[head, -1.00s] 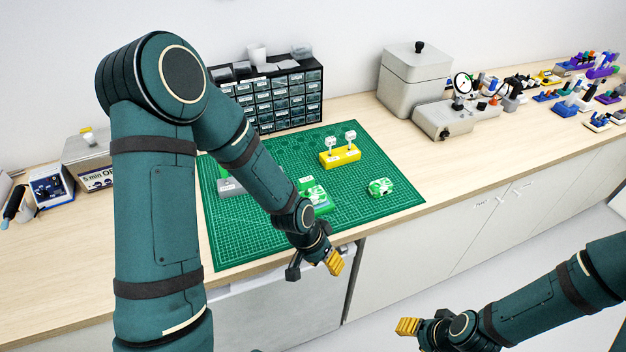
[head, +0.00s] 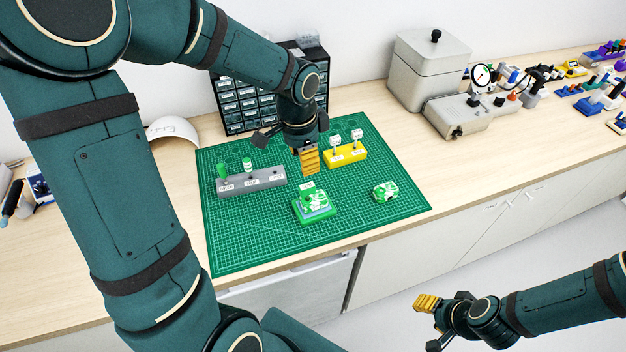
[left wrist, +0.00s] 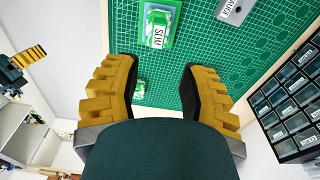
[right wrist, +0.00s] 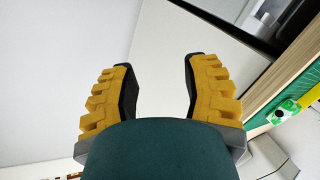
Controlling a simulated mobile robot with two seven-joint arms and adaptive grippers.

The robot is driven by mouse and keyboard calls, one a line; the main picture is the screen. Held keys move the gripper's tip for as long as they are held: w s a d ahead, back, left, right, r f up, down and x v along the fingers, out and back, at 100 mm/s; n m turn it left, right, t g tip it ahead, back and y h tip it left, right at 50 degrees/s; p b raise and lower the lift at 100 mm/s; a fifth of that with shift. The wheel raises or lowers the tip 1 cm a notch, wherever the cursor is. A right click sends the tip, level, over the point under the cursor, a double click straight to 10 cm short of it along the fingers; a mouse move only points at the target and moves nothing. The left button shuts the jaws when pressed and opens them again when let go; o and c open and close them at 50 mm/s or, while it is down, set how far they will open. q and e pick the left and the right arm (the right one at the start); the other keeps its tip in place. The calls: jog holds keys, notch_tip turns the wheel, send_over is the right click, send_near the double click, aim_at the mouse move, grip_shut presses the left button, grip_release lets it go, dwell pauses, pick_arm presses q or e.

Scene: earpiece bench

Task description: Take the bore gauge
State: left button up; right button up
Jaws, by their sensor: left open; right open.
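A grey block (head: 252,182) with white labels lies on the left of the green mat. A green peg (head: 223,172) and a green-and-white peg (head: 247,165) stand in it. Part of this block (left wrist: 232,10), its label ending in "AUGE", shows at the top of the left wrist view. I cannot tell for sure which piece is the bore gauge. My left gripper (head: 308,160) is open and empty above the mat, between the grey block and a yellow block (head: 345,156). My right gripper (head: 427,302) is open and empty, off the bench's front edge.
A green piece labelled SLIM (left wrist: 160,30) is at mid-mat; another green-and-white piece (head: 385,191) lies to its right. The yellow block bears two white-topped pegs. A drawer cabinet (head: 238,105) stands behind the mat. A dial instrument (head: 483,77) stands farther right. The mat's front is clear.

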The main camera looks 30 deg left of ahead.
aim_at(307, 186)
pick_arm(q)
jog(key=shift+s+f, duration=0.2)
jog(key=shift+f, duration=0.15)
jog(key=shift+s+f+b, duration=0.1)
jog(key=shift+f+b, duration=0.25)
jog(key=shift+b, duration=0.15)
jog(key=f+b, duration=0.4)
jog(key=f, duration=0.1)
jog(key=f+b, duration=0.2)
jog(key=shift+w+d+f, duration=0.25)
jog(key=shift+w+f, duration=0.05)
jog(key=shift+f, duration=0.45)
jog(key=shift+c, duration=0.2)
grip_shut()
jog(key=shift+r+p, duration=1.1)
jog(key=shift+r, duration=0.55)
